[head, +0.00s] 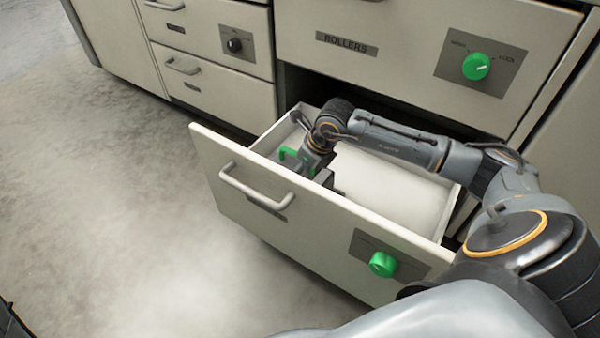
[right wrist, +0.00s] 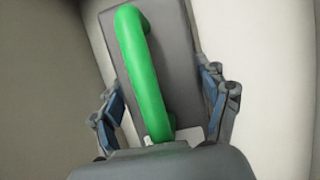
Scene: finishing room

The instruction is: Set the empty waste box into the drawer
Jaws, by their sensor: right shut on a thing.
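The drawer (head: 225,185) is pulled out, with a pale front, a bar handle and a green knob (head: 383,264). My right gripper (head: 312,165) reaches down into its left part. In the right wrist view, the gripper's fingers (right wrist: 165,105) are shut on the waste box (right wrist: 185,60), a grey box with a green handle (right wrist: 142,70). The green handle also shows in the head view (head: 289,154), inside the drawer's left end. The box is mostly hidden by my gripper, and I cannot tell whether it touches the drawer floor. My left gripper is not in view.
A pale, smooth block or panel (head: 400,195) fills the right part of the drawer. A closed drawer labelled ROLLERS (head: 400,65), with a green lock knob (head: 476,66), is above. Closed smaller drawers (head: 205,90) stand at left. The floor (head: 110,220) at left is clear.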

